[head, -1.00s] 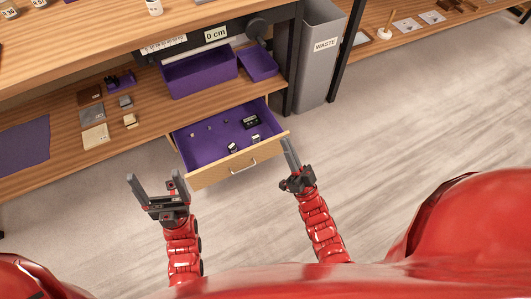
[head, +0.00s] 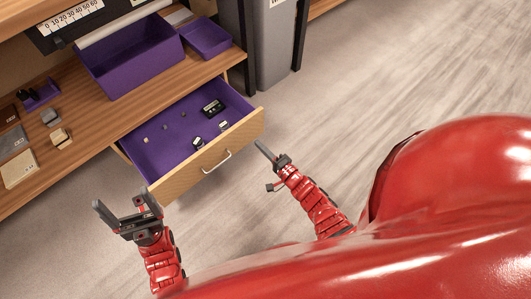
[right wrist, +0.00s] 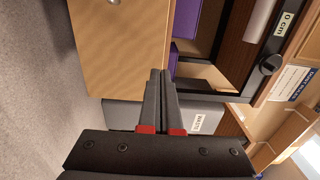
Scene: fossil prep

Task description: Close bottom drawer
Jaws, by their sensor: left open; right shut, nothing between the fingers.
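The bottom drawer (head: 208,156) is pulled out below the bench, with a light wood front, a silver handle (head: 216,162) and a purple-lined inside holding several small pieces. My right gripper (head: 262,147) is shut and empty, close to the right end of the drawer front; whether it touches cannot be told. In the right wrist view the shut fingers (right wrist: 160,98) lie beside the wooden drawer front (right wrist: 120,45). My left gripper (head: 122,216) is open and empty, in front of the drawer's left end.
A purple bin (head: 135,65) and a smaller purple tray (head: 206,38) sit on the wooden shelf (head: 85,115) above the drawer. The floor to the right is clear.

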